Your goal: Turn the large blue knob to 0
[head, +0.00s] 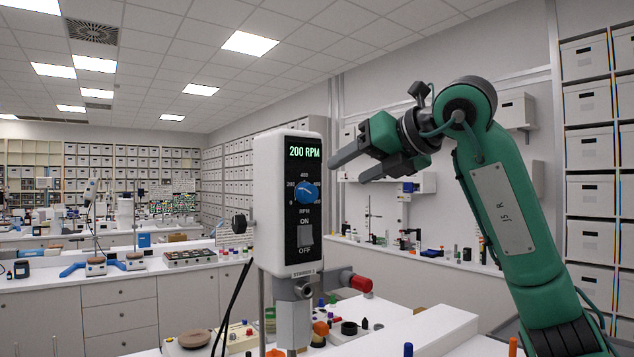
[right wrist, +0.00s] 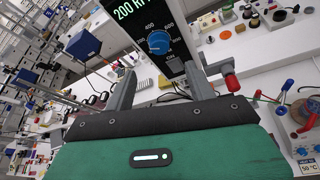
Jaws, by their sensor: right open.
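The large blue knob (head: 305,192) sits on the black front panel of a white stirrer head (head: 268,215), with RPM scale numbers around it. The green display (head: 304,152) above it reads 200 RPM. An ON/OFF switch (head: 305,236) is below the knob. My right gripper (head: 348,170) is open and empty, to the right of the panel and a little above the knob, apart from it. In the right wrist view the knob (right wrist: 158,42) shows ahead, between the two spread fingers (right wrist: 162,68). My left gripper is not in view.
A red-ended clamp knob (head: 361,284) sticks out to the right below the stirrer head. The space between my right gripper and the panel is clear.

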